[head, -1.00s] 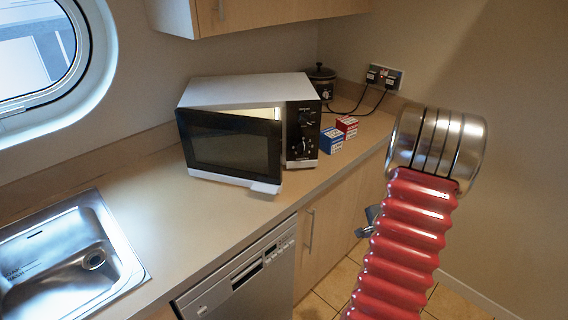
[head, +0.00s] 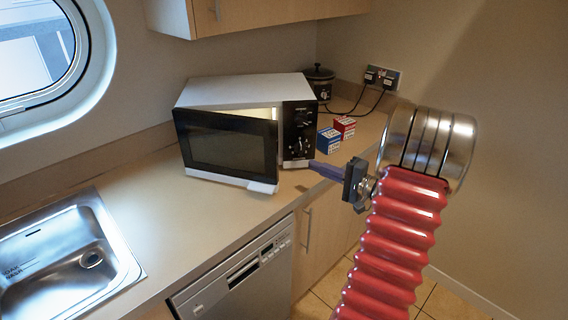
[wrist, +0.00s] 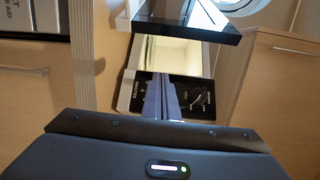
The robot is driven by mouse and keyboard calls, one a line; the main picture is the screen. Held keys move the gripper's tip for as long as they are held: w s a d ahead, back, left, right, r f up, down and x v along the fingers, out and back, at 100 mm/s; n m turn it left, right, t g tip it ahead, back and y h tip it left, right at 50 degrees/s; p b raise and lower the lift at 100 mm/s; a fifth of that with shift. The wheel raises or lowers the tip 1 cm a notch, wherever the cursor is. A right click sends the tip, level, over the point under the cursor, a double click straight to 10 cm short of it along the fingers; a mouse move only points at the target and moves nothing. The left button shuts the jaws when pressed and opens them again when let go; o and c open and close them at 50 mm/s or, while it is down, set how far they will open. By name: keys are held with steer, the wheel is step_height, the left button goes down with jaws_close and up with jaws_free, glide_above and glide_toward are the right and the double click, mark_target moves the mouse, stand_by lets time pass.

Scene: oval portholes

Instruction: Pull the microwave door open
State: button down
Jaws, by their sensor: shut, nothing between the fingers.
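The microwave (head: 245,88) stands on the counter, white on top with a black control panel (head: 298,132) on its right. Its black door (head: 225,146) is ajar, swung out at the right edge, with a lit gap behind it. My gripper (head: 312,165) is shut and empty, to the right of the door's free edge and in front of the control panel. In the wrist view, my gripper's fingers (wrist: 163,95) lie together across the control panel (wrist: 197,98). The door (wrist: 190,15) is at the top, with the lit interior (wrist: 182,54) below it. Contact with the door is not visible.
A blue box (head: 329,140) and a red box (head: 345,125) stand right of the microwave. A dark pot (head: 319,82) and plugged cables are behind them. A steel sink (head: 60,250) is at the left. The counter in front of the microwave is clear.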

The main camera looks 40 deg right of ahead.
steer(key=shift+a+r+n+y, duration=0.3)
steer(key=shift+r+n+y, duration=0.1)
steer(key=shift+r, duration=0.1)
steer(key=w+a, duration=0.5)
steer(key=w, duration=0.2)
steer(key=shift+w+a, duration=0.2)
steer(key=shift+w, duration=0.1)
stand_by(0.4)
